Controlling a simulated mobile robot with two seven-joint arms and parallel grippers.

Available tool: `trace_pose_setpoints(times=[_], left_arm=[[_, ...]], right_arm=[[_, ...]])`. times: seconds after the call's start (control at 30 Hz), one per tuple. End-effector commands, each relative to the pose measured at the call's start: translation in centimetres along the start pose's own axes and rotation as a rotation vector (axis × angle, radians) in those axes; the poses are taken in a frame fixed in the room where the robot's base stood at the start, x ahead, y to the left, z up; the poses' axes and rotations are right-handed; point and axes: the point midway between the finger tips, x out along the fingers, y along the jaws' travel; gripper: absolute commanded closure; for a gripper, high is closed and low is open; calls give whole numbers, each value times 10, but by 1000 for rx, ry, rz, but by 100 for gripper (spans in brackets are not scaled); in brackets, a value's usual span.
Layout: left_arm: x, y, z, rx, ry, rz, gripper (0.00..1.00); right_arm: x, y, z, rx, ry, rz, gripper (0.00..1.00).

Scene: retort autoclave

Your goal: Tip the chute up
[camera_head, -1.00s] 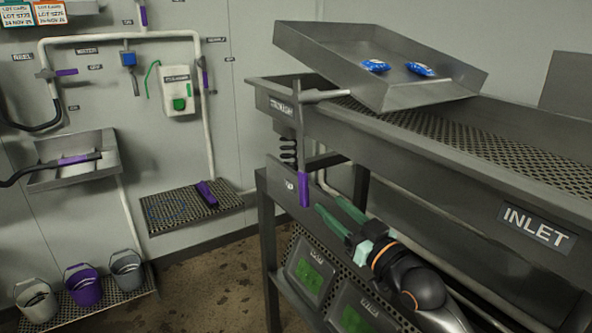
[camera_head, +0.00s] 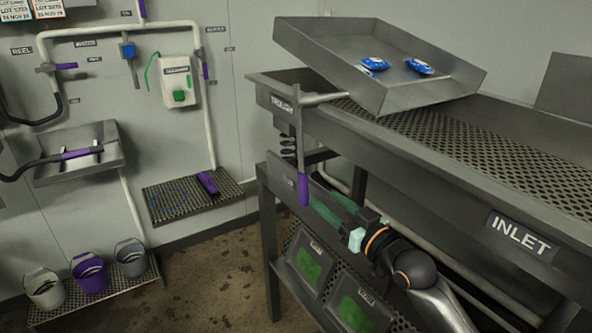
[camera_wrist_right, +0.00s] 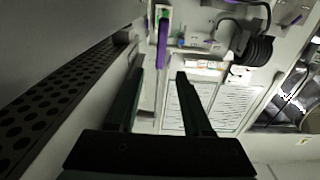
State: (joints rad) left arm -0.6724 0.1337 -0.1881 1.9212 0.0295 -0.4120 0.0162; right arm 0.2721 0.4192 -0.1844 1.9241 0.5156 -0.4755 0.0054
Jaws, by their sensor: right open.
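My left gripper is not in view.
The perforated trough (camera_head: 470,143) with an INLET label runs right, above my right arm. Buckets (camera_head: 90,273), a wall sink (camera_head: 78,155) and a perforated shelf (camera_head: 165,200) are at left. The floor between is clear.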

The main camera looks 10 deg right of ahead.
Motion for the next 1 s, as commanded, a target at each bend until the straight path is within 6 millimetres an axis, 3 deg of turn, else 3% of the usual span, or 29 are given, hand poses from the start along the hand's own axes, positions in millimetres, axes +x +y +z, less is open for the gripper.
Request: trace_pose_setpoints(times=[0.3, 1.0], left_arm=[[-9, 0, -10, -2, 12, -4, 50], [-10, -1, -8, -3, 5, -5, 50]], right_arm=[[2, -1, -5, -1, -26, -3, 50], [16, -1, -4, 0, -31, -3, 50]])
